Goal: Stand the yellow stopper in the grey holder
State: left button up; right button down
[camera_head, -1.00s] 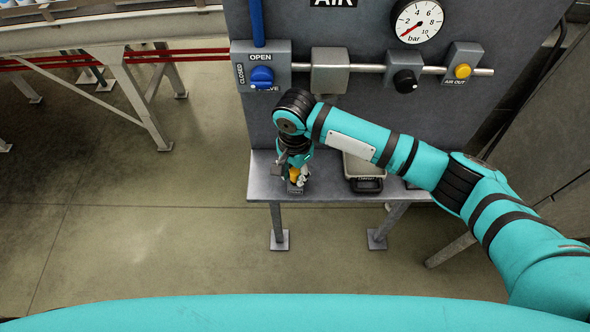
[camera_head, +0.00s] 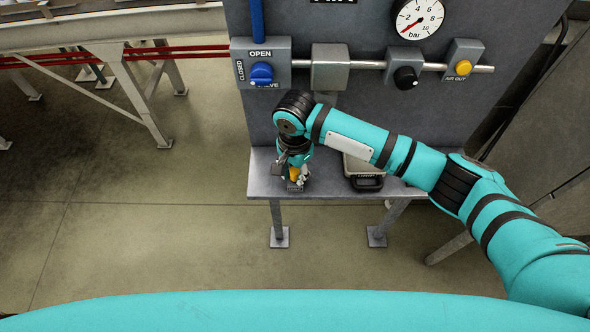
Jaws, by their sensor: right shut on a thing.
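My right gripper (camera_head: 295,176) points down over the left part of the grey shelf (camera_head: 330,191). It is shut on the yellow stopper (camera_head: 293,171), which shows only as a small yellow patch between the fingers. The grey holder (camera_head: 295,187) is a small block on the shelf directly below the fingers. The stopper is at or just above the holder; I cannot tell whether it touches or sits in it. The gripper and wrist hide most of the stopper. My left gripper is not in view.
A grey tray with a dark front (camera_head: 366,181) stands on the shelf right of the gripper. Behind is a grey panel with a blue valve knob (camera_head: 261,73), a black knob (camera_head: 405,78), a yellow button (camera_head: 463,67) and a gauge (camera_head: 419,18).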

jog(key=shift+f, duration=0.25)
jog(key=c, duration=1)
grip_release()
notch_tip(320, 180, up, 12)
